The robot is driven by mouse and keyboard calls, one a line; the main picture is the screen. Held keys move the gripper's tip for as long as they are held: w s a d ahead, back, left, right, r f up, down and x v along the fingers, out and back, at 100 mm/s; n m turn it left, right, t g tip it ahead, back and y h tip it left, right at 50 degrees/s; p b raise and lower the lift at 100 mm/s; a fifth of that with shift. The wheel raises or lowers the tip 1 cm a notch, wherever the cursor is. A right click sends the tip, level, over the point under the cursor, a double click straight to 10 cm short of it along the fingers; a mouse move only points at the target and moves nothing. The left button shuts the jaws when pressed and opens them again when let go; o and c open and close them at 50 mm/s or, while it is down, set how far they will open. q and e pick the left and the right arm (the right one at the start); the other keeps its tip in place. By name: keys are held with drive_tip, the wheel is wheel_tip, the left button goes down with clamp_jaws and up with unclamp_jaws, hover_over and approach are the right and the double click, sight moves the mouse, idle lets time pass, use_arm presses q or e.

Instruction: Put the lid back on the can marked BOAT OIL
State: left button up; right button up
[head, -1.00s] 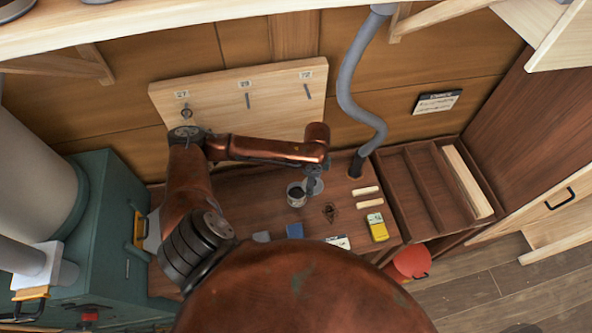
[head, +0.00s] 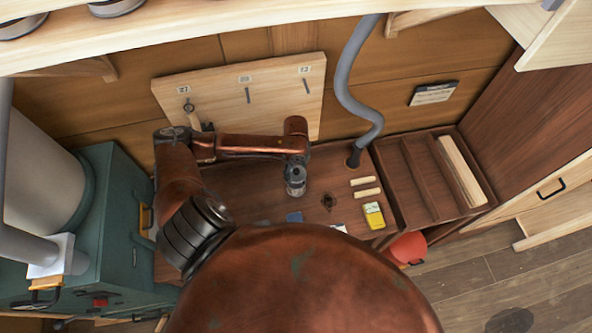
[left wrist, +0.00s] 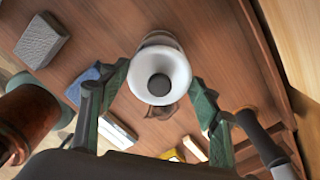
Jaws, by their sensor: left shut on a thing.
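My left gripper (head: 296,168) points down over the can (head: 295,188) on the brown bench. In the left wrist view, its two green fingers (left wrist: 158,92) stand on either side of a pale round lid (left wrist: 160,92) with a dark round centre, and the gripper is shut on it. The can's side (left wrist: 160,38) shows just past the lid's rim. The lid covers the can's mouth in this view; I cannot tell whether it touches the can or sits level. No marking on the can can be read. My right gripper is not in view.
Right of the can are a dark brown item (head: 329,201), two pale sticks (head: 363,181) and a yellow box (head: 373,216). A blue item (head: 294,217) lies in front. A divided tray (head: 402,186) stands at the right. A grey hose (head: 345,90) hangs behind.

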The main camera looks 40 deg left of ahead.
sight(296, 176)
use_arm(q)
wheel_tip(296, 176, down, 3)
drive_tip(key=shift+r+b, duration=0.2)
drive_tip(key=shift+b, duration=1)
drive_tip(key=shift+f+b, duration=0.3)
drive_tip(key=shift+f, duration=0.75)
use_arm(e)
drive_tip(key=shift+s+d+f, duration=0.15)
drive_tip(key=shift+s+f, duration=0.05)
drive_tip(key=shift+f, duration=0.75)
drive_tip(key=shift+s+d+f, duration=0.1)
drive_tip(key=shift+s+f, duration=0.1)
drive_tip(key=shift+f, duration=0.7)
use_arm(q)
drive_tip(key=shift+p, duration=0.45)
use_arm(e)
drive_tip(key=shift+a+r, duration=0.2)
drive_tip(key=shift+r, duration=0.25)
use_arm(q)
drive_tip(key=shift+r+p, duration=0.1)
drive_tip(key=shift+p, duration=0.45)
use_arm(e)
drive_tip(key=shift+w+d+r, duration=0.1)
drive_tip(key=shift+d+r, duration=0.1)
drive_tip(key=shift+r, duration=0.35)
